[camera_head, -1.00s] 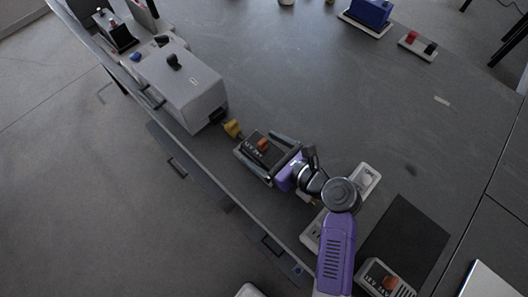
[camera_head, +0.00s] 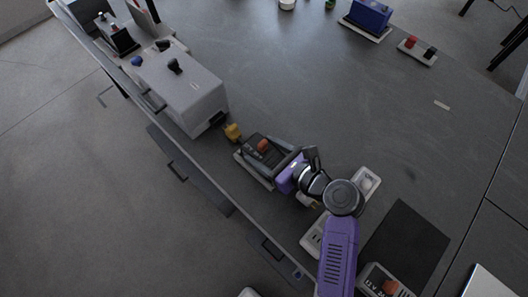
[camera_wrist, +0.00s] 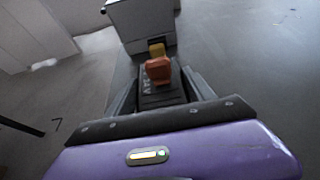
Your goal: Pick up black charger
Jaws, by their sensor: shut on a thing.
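The black charger (camera_head: 254,147), a dark box with pale lettering and an orange knob on top, is between the fingers of my gripper (camera_head: 268,154). My gripper is shut on it, one finger on each side. A pale base plate (camera_head: 255,173) shows under the charger's near edge; the charger looks slightly above it, though the gap is hard to judge. In the wrist view the charger (camera_wrist: 160,99) sits between the dark fingers, with its orange knob facing up. Its underside is hidden.
A grey box (camera_head: 185,92) with black knobs stands beyond the charger, with a yellow plug (camera_head: 233,132) between them. A similar orange-knobbed unit (camera_head: 381,279) is at lower right beside a black mat (camera_head: 405,243). The table's edge is close on the left; its middle is clear.

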